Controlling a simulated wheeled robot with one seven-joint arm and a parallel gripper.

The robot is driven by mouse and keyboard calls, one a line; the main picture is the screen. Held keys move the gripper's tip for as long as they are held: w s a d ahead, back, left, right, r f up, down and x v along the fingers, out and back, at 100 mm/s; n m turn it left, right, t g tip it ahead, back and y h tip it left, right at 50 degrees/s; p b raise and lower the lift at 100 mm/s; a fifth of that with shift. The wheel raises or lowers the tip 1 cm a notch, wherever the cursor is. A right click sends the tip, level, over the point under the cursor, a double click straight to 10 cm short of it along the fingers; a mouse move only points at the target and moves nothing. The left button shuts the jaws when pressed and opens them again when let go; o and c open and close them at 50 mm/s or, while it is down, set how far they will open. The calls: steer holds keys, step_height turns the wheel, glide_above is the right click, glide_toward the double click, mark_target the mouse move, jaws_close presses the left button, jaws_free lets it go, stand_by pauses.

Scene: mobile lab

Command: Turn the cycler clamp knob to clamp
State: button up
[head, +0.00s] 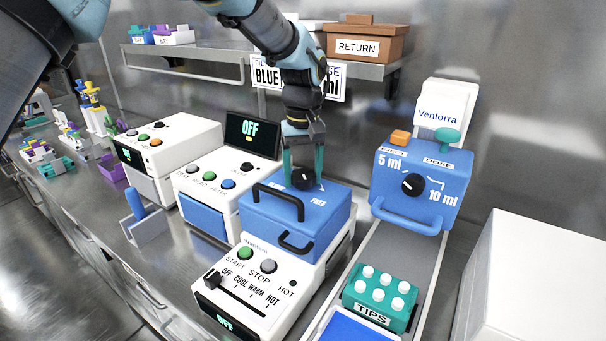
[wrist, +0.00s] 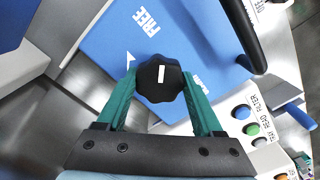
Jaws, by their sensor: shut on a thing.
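The cycler (head: 272,265) is a white box with a blue lid (head: 285,218) that carries a black handle (head: 277,201). The black clamp knob (head: 304,179) sits on top of the lid, near its back edge. My gripper (head: 303,172) points down over the lid, its green fingers on either side of the knob. In the wrist view the two fingers close on the knob (wrist: 160,79), which has a white pointer mark. The word FREE shows on the lid beside the knob; the other label is partly hidden by a finger and the knob.
A blue pipetting unit (head: 421,187) with a dial stands at the right, above a green tip rack (head: 380,298). A white reader with an OFF screen (head: 253,135) stands left of the cycler. A shelf with a RETURN box (head: 363,41) runs behind my arm.

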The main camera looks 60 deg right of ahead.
mark_target(303, 174)
steer(key=m, duration=0.6)
steer(key=shift+m, duration=0.3)
steer(key=m+p, duration=0.1)
steer(key=m, duration=0.5)
steer(key=m+p, duration=0.1)
steer(key=m, duration=0.5)
steer(key=shift+m, duration=0.3)
steer(key=m+p, duration=0.1)
steer(key=m, duration=0.5)
steer(key=o, duration=1.4)
steer(key=shift+c, duration=0.2)
step_height(303, 174, up, 11)
steer(key=b, duration=0.2)
steer(key=shift+b, duration=0.4)
